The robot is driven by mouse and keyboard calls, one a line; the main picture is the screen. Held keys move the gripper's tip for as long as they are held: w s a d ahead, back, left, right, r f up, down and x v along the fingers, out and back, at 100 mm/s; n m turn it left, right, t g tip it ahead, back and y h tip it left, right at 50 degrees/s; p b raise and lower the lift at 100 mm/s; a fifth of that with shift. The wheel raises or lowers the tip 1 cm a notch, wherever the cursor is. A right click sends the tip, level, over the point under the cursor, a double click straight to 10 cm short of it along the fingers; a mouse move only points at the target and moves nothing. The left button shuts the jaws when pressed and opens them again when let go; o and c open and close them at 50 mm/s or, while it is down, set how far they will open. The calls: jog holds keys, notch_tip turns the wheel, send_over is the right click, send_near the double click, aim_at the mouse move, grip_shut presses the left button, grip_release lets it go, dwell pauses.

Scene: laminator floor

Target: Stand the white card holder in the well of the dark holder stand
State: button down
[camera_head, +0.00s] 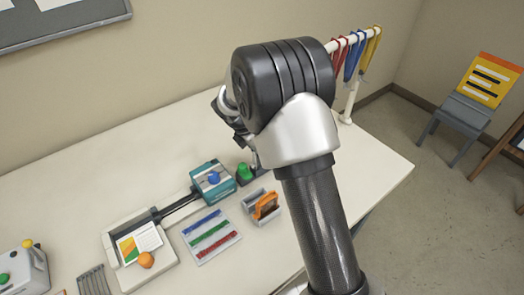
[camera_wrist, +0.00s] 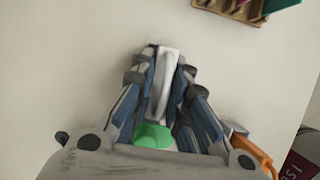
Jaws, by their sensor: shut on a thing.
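The white card holder (camera_wrist: 166,70) is a narrow white piece between the two fingers of my gripper (camera_wrist: 158,66) in the wrist view. My gripper is shut on it, near the fingertips. In the head view my wrist hides the holder and most of the fingers. A small dark piece (camera_head: 256,174) sits on the table just below my gripper, with a green object (camera_head: 244,170) beside it; I cannot tell whether it is the holder stand, and no well is visible. Green (camera_wrist: 153,136) also shows between the finger bases in the wrist view.
A grey rack with an orange piece (camera_head: 266,206) stands close by on the table. To its left are a teal machine (camera_head: 213,182) and a tray of coloured strips (camera_head: 211,236). Lanyards (camera_head: 355,55) hang at the back right. The table's right side is clear.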

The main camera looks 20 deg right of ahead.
jog(key=c, duration=1.5)
grip_release()
jog(key=shift+r, duration=0.15)
jog(key=shift+r+p, duration=3.85)
jog(key=shift+r, duration=0.1)
